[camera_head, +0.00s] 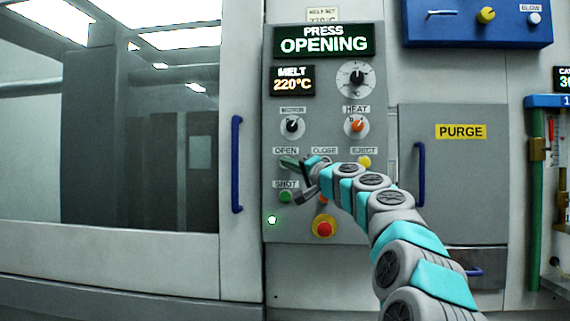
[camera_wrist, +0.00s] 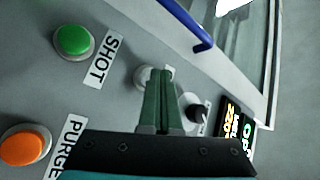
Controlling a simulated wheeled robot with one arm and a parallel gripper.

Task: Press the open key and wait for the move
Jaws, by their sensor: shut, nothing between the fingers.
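My gripper (camera_head: 284,161) is at the control panel (camera_head: 270,225), just below the OPEN label (camera_head: 286,151). Its green fingers are shut with nothing between them. In the wrist view the fingertips (camera_wrist: 160,72) overlap a pale round key (camera_wrist: 142,75), which they partly hide. In the head view my fingers cover the key under the OPEN label. Whether the tips touch it or push it in I cannot tell. The display (camera_head: 323,41) at the top of the panel reads PRESS OPENING in green.
Near my gripper are the green SHOT button (camera_head: 285,197), the red emergency button (camera_head: 324,228) and the yellow EJECT key (camera_head: 364,162). The orange purge button (camera_wrist: 24,145) shows in the wrist view. A blue door handle (camera_head: 237,165) stands left of the panel.

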